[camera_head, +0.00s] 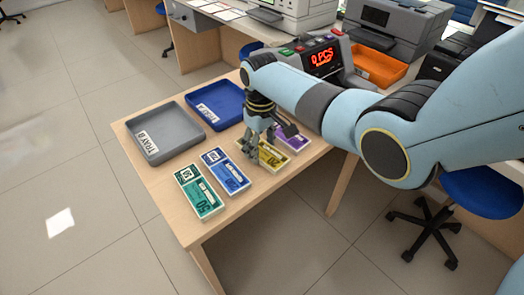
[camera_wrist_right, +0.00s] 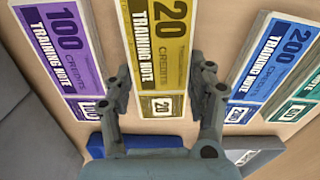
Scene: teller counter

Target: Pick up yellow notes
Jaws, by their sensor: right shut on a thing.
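The yellow notes (camera_head: 273,157), a flat stack marked 20, lie on the wooden table between the blue and purple stacks. My right gripper (camera_head: 259,147) is down over the end of this stack. In the right wrist view, its fingers (camera_wrist_right: 160,78) are on both long sides of the yellow notes (camera_wrist_right: 158,45), shut on them. The stack appears to be at table level; whether there is a gap under it I cannot tell. My fingers hide part of the stack in the head view. My left gripper is not in view.
Blue notes (camera_head: 226,172) and green notes (camera_head: 199,192) lie to the left, purple notes (camera_head: 295,139) to the right. A grey tray (camera_head: 174,154) and a blue tray (camera_head: 238,120) stand at the back left. A counting machine (camera_head: 322,56) with a red display stands behind my arm.

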